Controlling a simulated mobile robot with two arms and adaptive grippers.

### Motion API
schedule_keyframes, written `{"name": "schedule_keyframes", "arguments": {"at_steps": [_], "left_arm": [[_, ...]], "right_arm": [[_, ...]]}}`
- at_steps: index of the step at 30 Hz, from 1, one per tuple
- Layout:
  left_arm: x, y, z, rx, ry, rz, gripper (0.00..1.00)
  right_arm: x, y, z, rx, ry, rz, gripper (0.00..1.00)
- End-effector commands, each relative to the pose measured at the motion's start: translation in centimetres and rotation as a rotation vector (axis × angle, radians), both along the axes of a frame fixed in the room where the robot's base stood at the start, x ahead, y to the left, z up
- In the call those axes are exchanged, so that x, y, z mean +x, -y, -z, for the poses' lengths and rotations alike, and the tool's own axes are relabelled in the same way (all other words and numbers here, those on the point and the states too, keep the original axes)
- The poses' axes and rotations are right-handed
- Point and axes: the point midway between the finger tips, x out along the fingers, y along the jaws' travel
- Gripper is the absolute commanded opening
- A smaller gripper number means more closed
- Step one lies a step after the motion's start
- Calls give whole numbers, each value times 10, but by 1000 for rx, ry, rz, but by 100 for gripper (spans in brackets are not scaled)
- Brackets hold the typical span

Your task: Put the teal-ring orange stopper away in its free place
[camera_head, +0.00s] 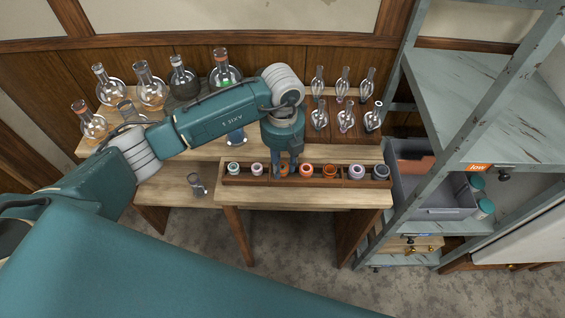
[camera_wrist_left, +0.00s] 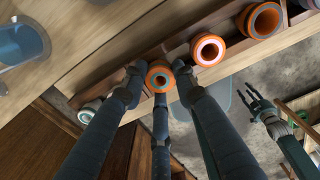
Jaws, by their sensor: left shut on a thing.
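The teal-ring orange stopper (camera_wrist_left: 159,79) shows between the fingertips of my left gripper (camera_wrist_left: 158,75) in the wrist view. My left gripper (camera_head: 286,170) is shut on it, pointing down at the long wooden rack (camera_head: 269,181). In the head view the stopper (camera_head: 283,170) is partly hidden by the fingers. It lines up with the rack's row; I cannot tell whether it is seated or just above. My right gripper (camera_wrist_left: 262,104) shows at the right of the wrist view, fingers spread and empty; it is outside the head view.
Other stoppers stand along the rack: a green-and-white one (camera_head: 234,168), a lilac one (camera_head: 257,169), a red-orange one (camera_head: 306,170), an orange one (camera_head: 330,171) and darker ones. Flasks (camera_head: 150,92) and a dark glassware rack (camera_head: 362,128) stand behind. A grey bin (camera_head: 432,199) is right.

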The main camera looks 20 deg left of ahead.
Motion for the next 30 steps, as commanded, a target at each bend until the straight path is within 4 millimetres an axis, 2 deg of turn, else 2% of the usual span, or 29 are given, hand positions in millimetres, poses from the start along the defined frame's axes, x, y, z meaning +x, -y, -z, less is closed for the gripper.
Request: {"name": "schedule_keyframes", "arguments": {"at_steps": [10,11,13,14,23,26,30], "left_arm": [[0,0,3,0,0,0,9],[0,0,3,0,0,0,34],[0,0,3,0,0,0,48],[0,0,3,0,0,0,50],[0,0,2,-1,0,0,50],[1,0,-7,-2,3,0,50],[2,0,-31,-2,6,0,50]], "right_arm": [[0,0,3,0,0,0,40],[0,0,3,0,0,0,40],[0,0,3,0,0,0,40],[0,0,3,0,0,0,40],[0,2,3,-2,0,-1,40],[0,2,3,-2,0,-1,40],[0,1,3,-1,0,-1,40]]}}
